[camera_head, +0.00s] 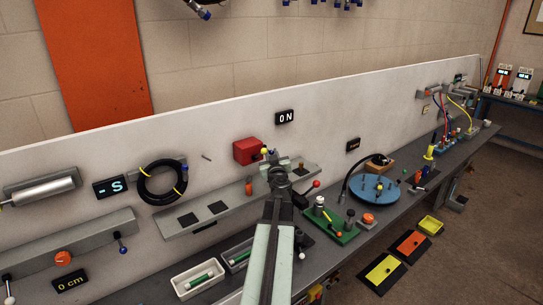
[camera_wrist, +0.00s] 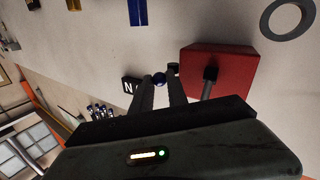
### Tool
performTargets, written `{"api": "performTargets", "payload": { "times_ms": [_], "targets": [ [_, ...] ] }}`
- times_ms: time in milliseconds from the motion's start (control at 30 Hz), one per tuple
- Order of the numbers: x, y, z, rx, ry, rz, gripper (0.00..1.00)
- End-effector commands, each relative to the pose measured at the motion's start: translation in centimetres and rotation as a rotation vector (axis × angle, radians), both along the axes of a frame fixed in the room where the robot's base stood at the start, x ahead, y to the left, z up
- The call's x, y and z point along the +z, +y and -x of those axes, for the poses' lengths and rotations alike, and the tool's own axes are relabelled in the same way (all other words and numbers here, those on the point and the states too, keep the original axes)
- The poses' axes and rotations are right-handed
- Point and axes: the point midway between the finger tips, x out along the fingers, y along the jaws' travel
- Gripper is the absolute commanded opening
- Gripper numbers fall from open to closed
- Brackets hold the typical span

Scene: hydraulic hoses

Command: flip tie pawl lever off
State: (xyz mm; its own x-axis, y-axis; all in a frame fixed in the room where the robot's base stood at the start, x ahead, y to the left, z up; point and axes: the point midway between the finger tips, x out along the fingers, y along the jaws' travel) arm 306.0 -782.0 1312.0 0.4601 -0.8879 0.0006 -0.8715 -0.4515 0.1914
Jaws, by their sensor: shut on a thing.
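A red box (camera_head: 247,151) is fixed to the pale back panel. It also shows in the wrist view (camera_wrist: 228,62), with a dark stubby lever (camera_wrist: 209,80) in front of it. My gripper (camera_head: 277,160) is just right of the box. In the wrist view my gripper (camera_wrist: 161,82) is shut on a small dark blue knob (camera_wrist: 158,79), with a dark ball (camera_wrist: 173,68) beside it. I cannot tell which knob belongs to the tie pawl lever.
A grey shelf (camera_head: 215,208) runs along the panel below the box. A coiled black hose (camera_head: 162,184) hangs to the left. A green plate (camera_head: 335,226) and a blue disc (camera_head: 375,188) are on the bench to the right.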

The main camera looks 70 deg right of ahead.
Motion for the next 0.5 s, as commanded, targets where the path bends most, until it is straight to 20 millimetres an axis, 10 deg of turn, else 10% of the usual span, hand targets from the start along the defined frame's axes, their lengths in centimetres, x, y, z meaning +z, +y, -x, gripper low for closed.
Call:
{"api": "performTargets", "payload": {
  "times_ms": [500],
  "targets": [
    [0.0, -3.1, 1.7, 0.402, 0.0, 0.0, 0.0]
  ]
}}
